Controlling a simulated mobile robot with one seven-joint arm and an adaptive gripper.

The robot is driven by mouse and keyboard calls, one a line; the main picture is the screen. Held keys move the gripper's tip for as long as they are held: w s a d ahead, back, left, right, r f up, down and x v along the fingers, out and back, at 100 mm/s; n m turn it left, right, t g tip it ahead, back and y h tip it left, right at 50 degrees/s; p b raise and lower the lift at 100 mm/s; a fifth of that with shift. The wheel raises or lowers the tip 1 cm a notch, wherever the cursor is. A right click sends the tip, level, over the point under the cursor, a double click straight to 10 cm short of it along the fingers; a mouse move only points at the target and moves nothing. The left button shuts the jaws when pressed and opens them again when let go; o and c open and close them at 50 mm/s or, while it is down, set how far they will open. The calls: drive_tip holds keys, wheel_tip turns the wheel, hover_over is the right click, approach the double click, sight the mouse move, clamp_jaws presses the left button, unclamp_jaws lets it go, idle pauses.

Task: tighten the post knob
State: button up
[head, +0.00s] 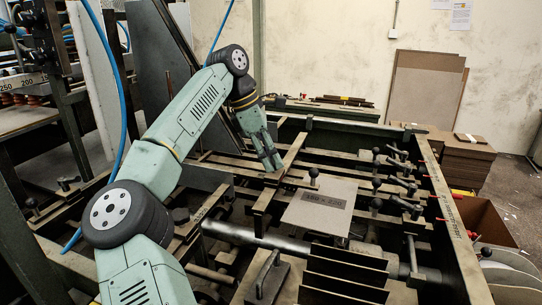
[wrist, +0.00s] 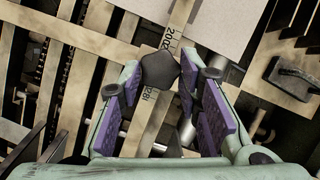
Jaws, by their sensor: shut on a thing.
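The post knob (wrist: 160,70) is a dark, many-sided knob in the upper middle of the wrist view, above a pale bar with printed numbers (wrist: 152,110). My gripper (wrist: 158,82) has its two purple-padded fingers on either side of the knob, shut on it near the fingertips. In the head view my gripper (head: 271,160) points down at the crossbar (head: 268,198) in the middle of the feeder. The gripped knob is hidden by the fingers there.
A grey board (head: 320,207) with printed text lies just right of the crossbar. A small black ball knob (head: 314,173) stands close to my gripper. Several black clamp handles (head: 400,185) line the right rail, and dark upright plates (head: 345,270) stand in front.

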drive_tip(key=shift+m+g, duration=0.3)
drive_tip(key=shift+m, duration=0.4)
drive_tip(key=o, duration=1.1)
drive_tip(key=shift+o, duration=0.2)
drive_tip(key=shift+w, duration=0.1)
drive_tip(key=v, duration=0.7)
drive_tip(key=shift+r, duration=0.3)
drive_tip(key=shift+a, duration=0.1)
